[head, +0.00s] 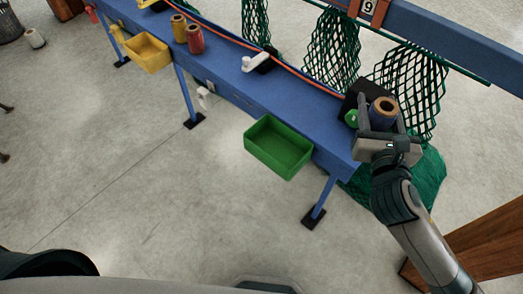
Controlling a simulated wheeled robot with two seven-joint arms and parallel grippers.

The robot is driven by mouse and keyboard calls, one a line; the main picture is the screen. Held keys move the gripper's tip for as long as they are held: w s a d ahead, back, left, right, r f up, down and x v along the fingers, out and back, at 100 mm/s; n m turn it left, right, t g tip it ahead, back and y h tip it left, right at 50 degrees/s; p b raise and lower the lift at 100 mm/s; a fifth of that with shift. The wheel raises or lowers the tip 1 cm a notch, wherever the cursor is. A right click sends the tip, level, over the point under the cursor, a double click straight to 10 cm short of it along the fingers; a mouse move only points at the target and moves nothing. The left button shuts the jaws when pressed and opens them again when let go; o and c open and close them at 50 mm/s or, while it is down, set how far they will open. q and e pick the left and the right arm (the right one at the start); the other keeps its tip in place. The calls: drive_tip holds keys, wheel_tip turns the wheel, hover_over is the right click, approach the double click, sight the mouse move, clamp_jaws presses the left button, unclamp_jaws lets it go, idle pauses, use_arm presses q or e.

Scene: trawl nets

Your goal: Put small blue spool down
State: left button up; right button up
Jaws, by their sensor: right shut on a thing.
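The small blue spool (382,112) shows near the right end of the blue bench, with a tan top. My right gripper (381,122) is shut on it, its fingers on either side. I cannot tell whether the spool touches anything beneath it. A black block (361,95) lies just behind and left of it, with a small round green thing (351,118) close by. My left gripper is not in view.
The blue bench (225,83) runs from upper left to right. Red (195,40) and yellow (179,28) spools stand on it. A green bin (278,147) and a yellow bin (147,53) hang at its front. Green nets (332,50) hang behind. A brown wooden piece (485,243) is at lower right.

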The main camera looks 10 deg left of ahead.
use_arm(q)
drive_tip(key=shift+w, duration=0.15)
use_arm(e)
drive_tip(key=shift+w+a, duration=0.15)
drive_tip(key=shift+a, duration=0.25)
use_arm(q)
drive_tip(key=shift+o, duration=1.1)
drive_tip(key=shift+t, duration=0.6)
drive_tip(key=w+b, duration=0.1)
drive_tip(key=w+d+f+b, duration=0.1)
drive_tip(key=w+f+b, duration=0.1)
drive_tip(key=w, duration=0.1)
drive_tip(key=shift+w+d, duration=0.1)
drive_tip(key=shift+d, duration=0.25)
use_arm(e)
drive_tip(key=s+a+f+n+g+y, duration=0.1)
drive_tip(key=s+a+n+y, duration=0.1)
drive_tip(key=a+y, duration=0.3)
drive_tip(key=s+a+f+n+g+y, duration=0.1)
drive_tip(key=a+n+y, duration=0.4)
drive_tip(key=a, duration=0.6)
drive_tip(key=shift+s+g, duration=0.45)
drive_tip(key=shift+g, duration=0.35)
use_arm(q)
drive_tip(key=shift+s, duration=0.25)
use_arm(e)
drive_tip(key=shift+w+f, duration=0.1)
